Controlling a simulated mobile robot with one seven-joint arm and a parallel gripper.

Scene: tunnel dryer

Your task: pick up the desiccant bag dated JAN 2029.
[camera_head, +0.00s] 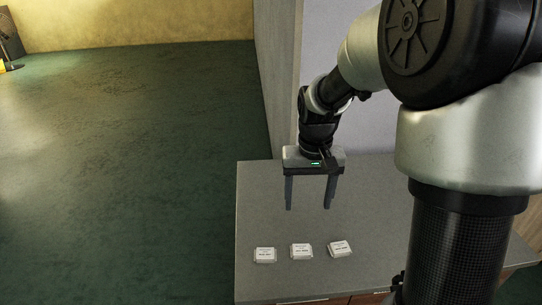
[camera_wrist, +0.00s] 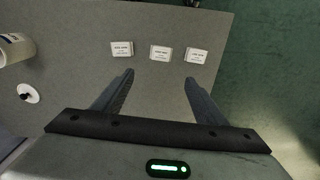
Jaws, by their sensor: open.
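Three small white bags with printed labels lie in a row on the grey counter: a left one (camera_head: 264,255), a middle one (camera_head: 301,251) and a right one (camera_head: 340,248). The print is too small to read a date on any of them. In the wrist view the three bags show at the top, one at left (camera_wrist: 122,49), one in the middle (camera_wrist: 161,53) and one at right (camera_wrist: 197,55). My gripper (camera_head: 308,208) is open and empty, pointing down above the counter, behind the row in the head view. It touches none of the bags.
The grey counter (camera_head: 262,205) has an open left edge, with dark green floor beyond. A wall panel (camera_head: 335,40) rises behind it. In the wrist view a pale cylindrical container (camera_wrist: 14,50) and a white round object with a dark knob (camera_wrist: 28,93) stand at left.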

